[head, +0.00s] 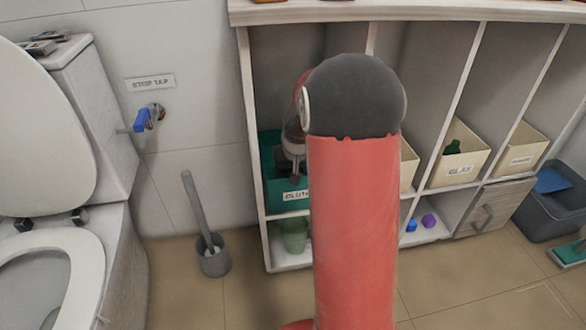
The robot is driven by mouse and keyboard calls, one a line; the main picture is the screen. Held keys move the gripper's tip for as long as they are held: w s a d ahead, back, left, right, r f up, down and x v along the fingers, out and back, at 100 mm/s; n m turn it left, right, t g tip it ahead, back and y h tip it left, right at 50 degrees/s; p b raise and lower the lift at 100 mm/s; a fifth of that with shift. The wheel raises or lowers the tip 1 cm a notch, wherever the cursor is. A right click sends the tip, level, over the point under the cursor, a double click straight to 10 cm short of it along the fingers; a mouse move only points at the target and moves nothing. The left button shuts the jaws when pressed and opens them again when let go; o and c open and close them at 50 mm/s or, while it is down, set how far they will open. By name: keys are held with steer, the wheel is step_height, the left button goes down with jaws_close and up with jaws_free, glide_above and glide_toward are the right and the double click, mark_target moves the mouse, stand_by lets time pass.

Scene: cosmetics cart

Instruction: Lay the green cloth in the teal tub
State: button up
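The teal tub (287,194) stands in the left cubby of the white shelf unit, with a partly hidden label on its front. My gripper (294,174) is at the tub's opening, its fingers pointing down, partly hidden by my red arm. I cannot tell whether it is open or holds anything. I see no clear green cloth. A small dark green thing (453,147) shows in a cream tub further right; I cannot tell what it is.
Cream tubs (458,174) fill cubbies to the right. A pale green container (294,237) sits below the teal tub. A toilet (50,255) and a brush in a holder (214,262) stand left. A grey bin (555,215) is at far right.

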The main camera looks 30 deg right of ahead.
steer(key=shift+o, duration=1.4)
steer(key=shift+r, duration=0.15)
steer(key=shift+r+p, duration=0.4)
steer(key=shift+p, duration=0.05)
steer(key=p+v, duration=0.2)
steer(key=v, duration=1)
steer(key=shift+s, duration=0.1)
